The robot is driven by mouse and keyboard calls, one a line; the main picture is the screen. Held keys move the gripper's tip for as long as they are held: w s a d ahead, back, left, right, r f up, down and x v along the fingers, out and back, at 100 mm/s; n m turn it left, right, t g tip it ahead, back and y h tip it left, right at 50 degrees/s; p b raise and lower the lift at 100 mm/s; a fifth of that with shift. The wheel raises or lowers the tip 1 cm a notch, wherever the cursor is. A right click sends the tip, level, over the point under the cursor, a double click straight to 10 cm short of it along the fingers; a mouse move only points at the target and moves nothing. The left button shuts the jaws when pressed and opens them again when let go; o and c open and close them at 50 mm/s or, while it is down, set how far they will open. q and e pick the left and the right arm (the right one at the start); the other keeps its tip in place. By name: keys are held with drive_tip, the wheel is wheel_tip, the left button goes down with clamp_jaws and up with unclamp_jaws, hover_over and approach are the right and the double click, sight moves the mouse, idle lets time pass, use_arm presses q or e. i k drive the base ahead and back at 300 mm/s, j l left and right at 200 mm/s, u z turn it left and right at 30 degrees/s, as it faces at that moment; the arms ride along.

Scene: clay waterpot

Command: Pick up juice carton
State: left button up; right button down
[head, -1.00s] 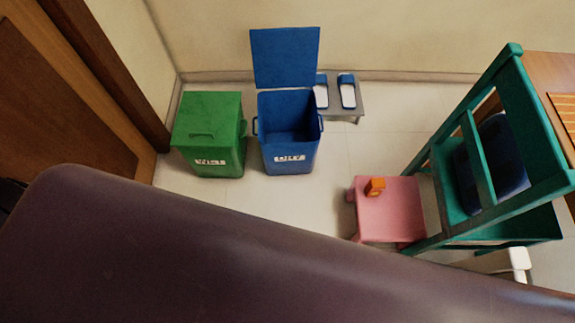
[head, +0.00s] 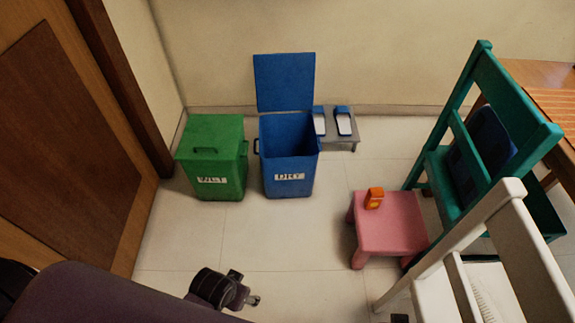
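The juice carton appears to be the small orange box (head: 374,198) standing upright on the pink stool (head: 392,235), near its back left part. Its print is too small to read. My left gripper (head: 250,299) is low in the picture, well left of the stool and lower than it, with bare floor between them. Its fingers are small and I cannot tell whether they are open; nothing shows in them. My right gripper is not clearly seen; only a small dark patch shows at the bottom edge.
A white chair (head: 515,245) and a green chair (head: 515,95) stand right of the stool. A green bin (head: 212,150) and an open blue bin (head: 287,160) stand by the wall beside a low rack (head: 340,145) with slippers. A purple surface (head: 95,295) fills the lower left.

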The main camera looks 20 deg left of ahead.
sight(375, 196)
drive_tip(key=i+j+u, duration=0.1)
drive_tip(key=i+u, duration=0.15)
drive_tip(key=i+j+u, duration=0.1)
drive_tip(key=i, duration=0.5)
drive_tip(key=j, duration=0.1)
